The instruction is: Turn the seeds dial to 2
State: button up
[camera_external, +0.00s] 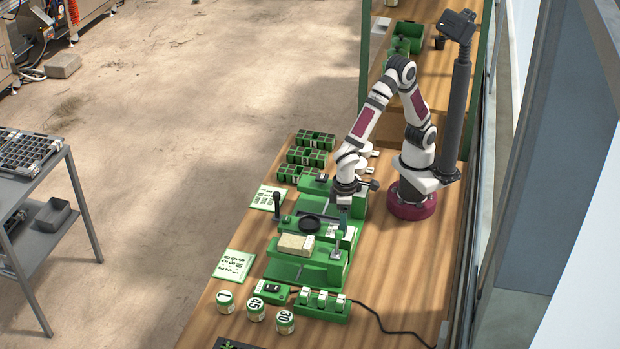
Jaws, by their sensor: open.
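The green tray seeder (288,270) stands on the wooden bench, with a black round part (309,224) on its top and a beige block (296,244) in front of it. The seeds dial cannot be told apart for sure at this size; no number or pointer on it can be read. My gripper (344,220) points down over the right side of the seeder, right of the black round part. Its jaws are open and small in view. My gripper and wrist hide part of the seeder's right side, and contact cannot be told.
A black-knobbed lever (276,197) stands upright at the seeder's left. Green cell trays (305,157) lie behind. Printed cards (233,265) lie along the left edge. Numbered pots (255,310), a switch box (268,292) and a green rack (320,308) stand in front. A cable (385,328) runs right.

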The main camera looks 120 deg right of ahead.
notch_tip(320, 180, up, 16)
jog(key=shift+f, duration=0.1)
jog(key=s+d+f+y, duration=0.1)
jog(key=s+d+f, duration=0.1)
jog(key=s, duration=0.8)
jog(key=s+d+f+n, duration=0.1)
jog(key=s+d+f, duration=0.2)
jog(key=s, duration=0.7)
jog(key=shift+s+d+f+y, duration=0.2)
jog(key=shift+d+f+y, duration=0.05)
jog(key=shift+d+y, duration=0.15)
